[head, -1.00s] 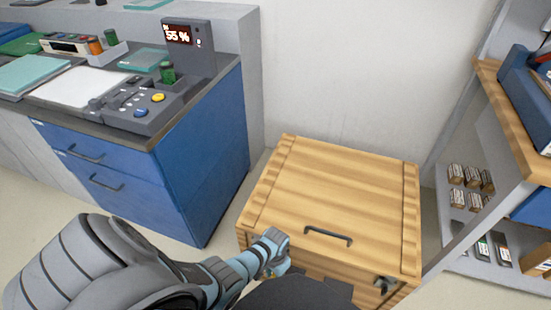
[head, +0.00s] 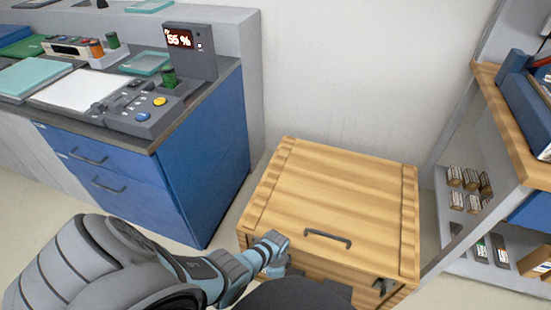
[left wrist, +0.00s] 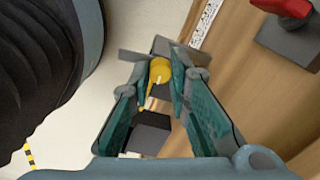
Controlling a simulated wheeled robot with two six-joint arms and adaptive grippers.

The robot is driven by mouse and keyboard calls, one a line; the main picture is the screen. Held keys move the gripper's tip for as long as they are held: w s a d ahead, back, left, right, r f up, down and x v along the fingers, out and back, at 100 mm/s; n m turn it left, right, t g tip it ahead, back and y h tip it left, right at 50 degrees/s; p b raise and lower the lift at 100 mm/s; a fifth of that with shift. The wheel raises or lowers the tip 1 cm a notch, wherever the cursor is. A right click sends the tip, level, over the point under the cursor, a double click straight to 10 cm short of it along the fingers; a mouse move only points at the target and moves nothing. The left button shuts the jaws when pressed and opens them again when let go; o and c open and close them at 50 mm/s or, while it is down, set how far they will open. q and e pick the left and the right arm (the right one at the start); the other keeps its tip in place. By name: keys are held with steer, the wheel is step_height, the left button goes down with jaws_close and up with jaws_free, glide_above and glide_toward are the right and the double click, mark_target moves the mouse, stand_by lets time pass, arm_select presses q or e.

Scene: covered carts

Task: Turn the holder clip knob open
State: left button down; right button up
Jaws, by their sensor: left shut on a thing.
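A yellow knob (left wrist: 160,72) with a thin pointed end shows in the left wrist view, in front of a dark grey block on a wooden face. My left gripper (left wrist: 161,92) has its fingers on both sides of the knob and is shut on it. In the head view my left gripper (head: 276,256) is at the front left edge of the wooden chest (head: 330,190), and the knob is hidden there. The knob's exact turn angle is hard to tell. My right gripper is not in view.
A red knob (left wrist: 285,7) sits on another grey block in the left wrist view. The chest's lid has a dark handle (head: 327,239), and a grey fitting (head: 385,286) is at its front right. A blue cabinet (head: 205,150) stands left, shelves (head: 470,215) right.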

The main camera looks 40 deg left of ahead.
arm_select(q)
steer(key=shift+w, duration=0.1)
stand_by(0.5)
steer(key=c, duration=1.5)
jaws_free()
steer(key=shift+r, duration=0.1)
step_height(320, 180, up, 12)
steer(key=shift+f, duration=0.1)
